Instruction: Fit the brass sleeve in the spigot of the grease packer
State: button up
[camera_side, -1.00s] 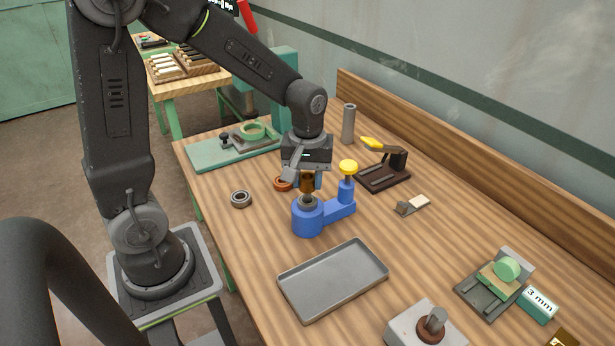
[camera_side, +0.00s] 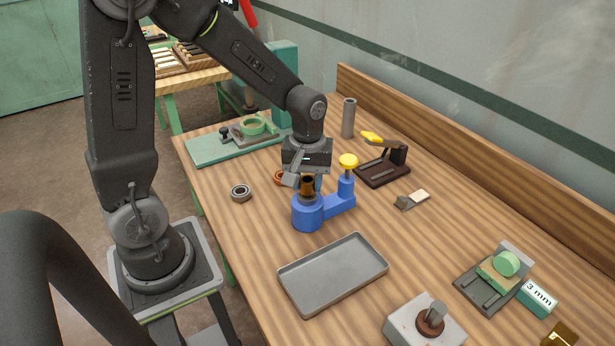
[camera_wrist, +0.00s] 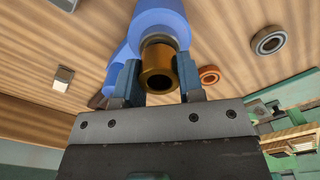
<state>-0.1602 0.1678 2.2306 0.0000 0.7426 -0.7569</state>
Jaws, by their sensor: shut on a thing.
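The grease packer (camera_side: 309,215) is a blue body with a side arm and a yellow-topped post, standing on the bench. It also shows in the wrist view (camera_wrist: 160,14). The brass sleeve (camera_side: 307,186) stands upright at the top of the packer's round blue body, over the spigot. In the wrist view the sleeve (camera_wrist: 160,80) shows its open bore end between the fingers, with a grey ring behind it. My gripper (camera_side: 303,182) is shut on the sleeve. Its blue-grey fingers (camera_wrist: 160,85) lie on either side of it. How deep the sleeve sits is hidden.
A grey tray (camera_side: 285,288) lies in front of the packer. A bearing ring (camera_side: 241,193) and an orange ring (camera_side: 279,178) lie to the left. A dark stand with a yellow lever (camera_side: 383,172) and a grey cylinder (camera_side: 349,118) stand behind.

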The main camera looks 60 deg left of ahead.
jog(key=shift+f, duration=0.4)
jog(key=o, duration=1.1)
jog(key=shift+c, duration=0.2)
notch_tip(320, 180, up, 14)
jog(key=shift+s, duration=0.1)
jog(key=s+d+r+m+t, duration=0.1)
jog(key=s+d+m+t, duration=0.1)
jog(key=s+m, duration=0.3)
jog(key=s+d+m+t, duration=0.3)
jog(key=s+m, duration=0.2)
jog(key=s, duration=0.1)
jog(key=shift+s+r+m+t, duration=0.3)
jog(key=shift+s+r, duration=0.05)
jog(key=shift+r, duration=0.05)
